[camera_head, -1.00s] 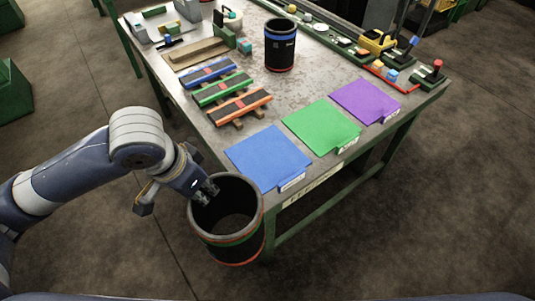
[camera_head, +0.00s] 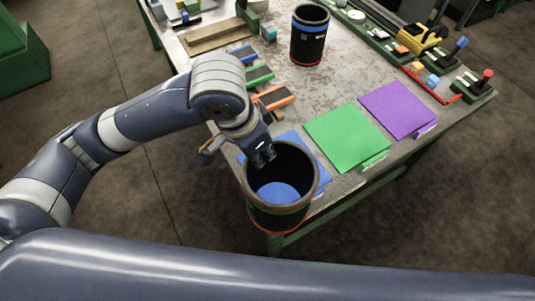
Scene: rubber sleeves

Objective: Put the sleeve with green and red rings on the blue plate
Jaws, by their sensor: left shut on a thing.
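The dark sleeve with green and red rings (camera_head: 277,216) is upright at the table's near edge, its open top facing up. My left gripper (camera_head: 263,158) is shut on its far-left rim. The blue plate (camera_head: 323,172) lies flat on the table, largely hidden by the sleeve and my left arm. Blue shows through the sleeve's bore, so the sleeve overlaps the plate in this view. I cannot tell whether the sleeve's bottom touches it. My right gripper is not in view.
A green plate (camera_head: 346,138) and a purple plate (camera_head: 399,109) lie empty to the right. Another dark sleeve with blue and red rings (camera_head: 309,38) stands farther back. Coloured racks (camera_head: 273,97) lie behind my left arm. Switches and small blocks line the table's far right.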

